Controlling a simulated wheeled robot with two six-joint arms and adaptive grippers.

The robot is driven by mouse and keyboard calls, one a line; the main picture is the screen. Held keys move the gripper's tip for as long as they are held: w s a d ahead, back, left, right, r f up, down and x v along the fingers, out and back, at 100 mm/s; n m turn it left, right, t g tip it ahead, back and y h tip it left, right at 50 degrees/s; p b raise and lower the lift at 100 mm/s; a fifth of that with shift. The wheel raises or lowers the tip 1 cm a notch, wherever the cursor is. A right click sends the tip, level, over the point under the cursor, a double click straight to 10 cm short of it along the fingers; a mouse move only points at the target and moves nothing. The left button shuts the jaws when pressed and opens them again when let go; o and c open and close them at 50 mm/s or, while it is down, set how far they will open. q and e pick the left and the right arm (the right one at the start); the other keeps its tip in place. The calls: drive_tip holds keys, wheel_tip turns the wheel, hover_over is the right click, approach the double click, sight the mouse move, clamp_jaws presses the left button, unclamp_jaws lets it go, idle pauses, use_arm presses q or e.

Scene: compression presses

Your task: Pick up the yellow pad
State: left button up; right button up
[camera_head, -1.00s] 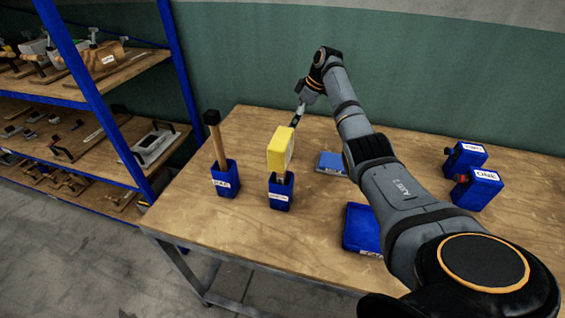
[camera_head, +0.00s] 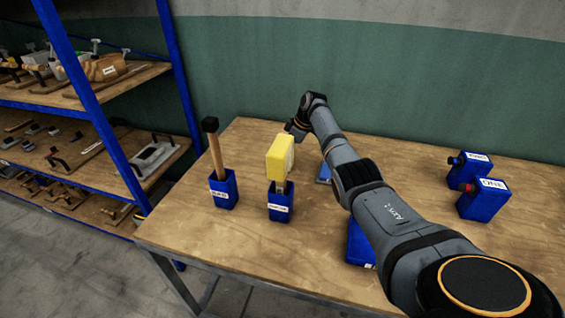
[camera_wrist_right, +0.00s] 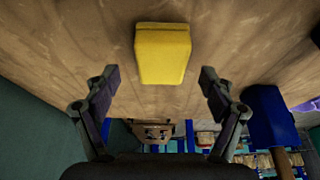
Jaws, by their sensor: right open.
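The yellow pad (camera_head: 280,157) is a thick block held upright above a blue labelled holder (camera_head: 279,205) on the wooden table. In the right wrist view the yellow pad (camera_wrist_right: 162,55) lies ahead of my right gripper (camera_wrist_right: 160,78), centred between its two spread fingers and touching neither. The right gripper is open and empty. My left gripper is in neither view.
A blue holder with a dark-topped wooden-handled tool (camera_head: 216,155) stands left of the pad. Two blue boxes with buttons (camera_head: 483,199) stand at the right. A blue-framed shelf (camera_head: 98,125) with tools stands left.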

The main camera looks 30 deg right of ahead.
drive_tip(key=x, duration=0.3)
drive_tip(key=shift+w+a+f, duration=0.1)
drive_tip(key=shift+a, duration=0.1)
drive_tip(key=c, duration=0.9)
drive_tip(key=shift+c, duration=0.2)
